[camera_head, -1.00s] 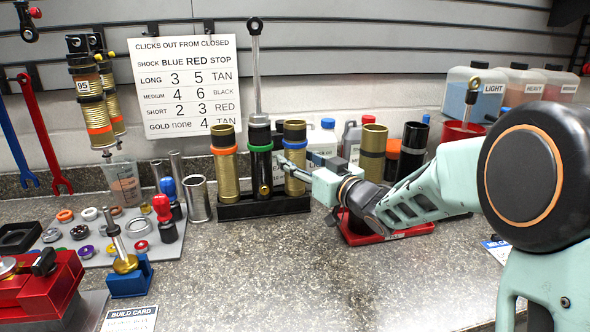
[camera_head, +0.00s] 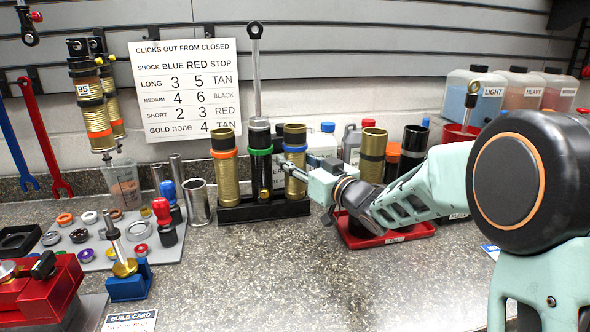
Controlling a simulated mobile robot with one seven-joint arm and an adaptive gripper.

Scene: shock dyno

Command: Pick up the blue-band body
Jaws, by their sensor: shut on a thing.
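The blue-band body (camera_head: 294,183) is a gold ribbed cylinder with a dark collar and a blue band near its top. It stands upright at the right end of a black rack (camera_head: 236,213). My gripper (camera_head: 296,168) reaches in from the right and is shut on the body just below the blue band. The far finger is partly hidden by the body. The body's foot still appears to be in the rack; I cannot tell whether it is lifted at all.
In the same rack stand an orange-band body (camera_head: 224,165) and a green-band body with a long rod (camera_head: 260,160). Bottles stand behind. The front middle of the counter (camera_head: 270,285) is clear.

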